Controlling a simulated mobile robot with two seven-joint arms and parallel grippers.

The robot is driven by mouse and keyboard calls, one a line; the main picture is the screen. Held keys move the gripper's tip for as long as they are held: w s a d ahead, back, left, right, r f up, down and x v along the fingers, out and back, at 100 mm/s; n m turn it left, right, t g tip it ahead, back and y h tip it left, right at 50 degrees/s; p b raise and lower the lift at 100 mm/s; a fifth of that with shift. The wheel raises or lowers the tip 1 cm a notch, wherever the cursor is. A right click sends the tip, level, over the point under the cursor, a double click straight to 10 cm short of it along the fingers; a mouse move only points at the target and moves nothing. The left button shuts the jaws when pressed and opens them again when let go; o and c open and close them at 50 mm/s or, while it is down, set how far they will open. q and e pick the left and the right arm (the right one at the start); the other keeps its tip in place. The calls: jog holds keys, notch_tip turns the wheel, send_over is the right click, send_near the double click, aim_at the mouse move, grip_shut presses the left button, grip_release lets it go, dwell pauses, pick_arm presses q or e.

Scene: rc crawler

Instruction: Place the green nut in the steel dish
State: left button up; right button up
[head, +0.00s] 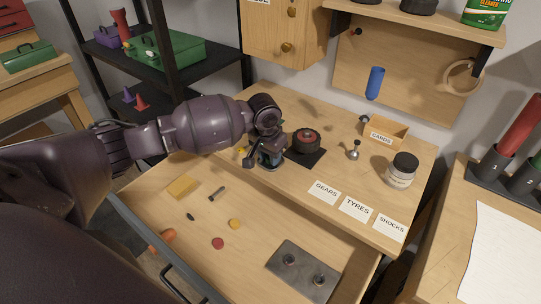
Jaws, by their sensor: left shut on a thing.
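My left gripper (267,158) points down over the raised rear part of the workbench, just left of a black tyre. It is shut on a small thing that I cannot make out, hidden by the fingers. A round grey rim (269,168), which may be the steel dish, shows in part directly below the fingertips; the gripper covers most of it. I cannot pick out the green nut anywhere on the bench. My right gripper is not in view.
The black tyre (306,141) sits on a dark mat close to the gripper. A small metal part (354,150), a jar (402,170) and a CARDS box (386,131) stand further right. Below, the open drawer holds a metal plate (304,271) and loose small parts.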

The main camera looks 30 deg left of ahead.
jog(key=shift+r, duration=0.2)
pick_arm(q)
jog(key=o, duration=0.5)
jog(key=shift+f, duration=0.1)
jog(key=shift+o, duration=0.6)
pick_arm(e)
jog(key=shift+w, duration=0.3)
pick_arm(q)
notch_tip(320, 180, up, 12)
jog(key=s+p, duration=0.1)
jog(key=p, duration=0.1)
jog(key=shift+s+a, duration=0.15)
jog(key=shift+s, duration=0.2)
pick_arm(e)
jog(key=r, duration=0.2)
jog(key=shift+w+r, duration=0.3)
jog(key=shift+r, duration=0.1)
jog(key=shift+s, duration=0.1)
